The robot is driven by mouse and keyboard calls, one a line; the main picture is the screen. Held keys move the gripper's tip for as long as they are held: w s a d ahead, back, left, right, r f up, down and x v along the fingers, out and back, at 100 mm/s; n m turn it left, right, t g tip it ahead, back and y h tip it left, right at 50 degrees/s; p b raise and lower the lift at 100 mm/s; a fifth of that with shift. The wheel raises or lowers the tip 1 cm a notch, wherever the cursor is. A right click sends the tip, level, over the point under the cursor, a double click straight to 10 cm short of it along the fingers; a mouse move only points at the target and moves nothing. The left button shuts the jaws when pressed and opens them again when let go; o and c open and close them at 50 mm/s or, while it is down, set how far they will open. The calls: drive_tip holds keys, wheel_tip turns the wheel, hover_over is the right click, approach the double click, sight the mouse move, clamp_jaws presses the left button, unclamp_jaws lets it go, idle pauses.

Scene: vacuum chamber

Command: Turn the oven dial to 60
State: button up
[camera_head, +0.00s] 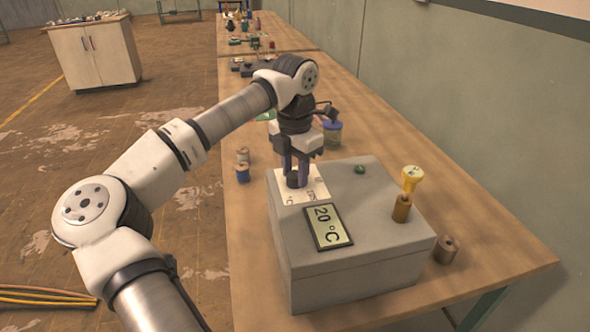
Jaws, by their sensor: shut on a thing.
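The oven is a grey box (350,268) on the wooden bench. Its display (328,227) on the top face reads 20 °C. The dial (292,181) is a dark knob on a white printed plate (316,190) to the left of the top face. My gripper (297,176) points down over the plate and is shut on the dial. The fingers and the dial cover part of the plate, and its markings are too small to read.
A green button (360,169) is on top. Spools (242,172) stand left of the box, another spool (446,249) right.

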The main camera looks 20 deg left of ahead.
sight(295, 175)
drive_tip(key=o, duration=1)
drive_tip(key=shift+r, duration=0.1)
wheel_tip(295, 175, up, 14)
drive_tip(key=shift+f+b, duration=0.15)
drive_tip(key=shift+b, duration=0.7)
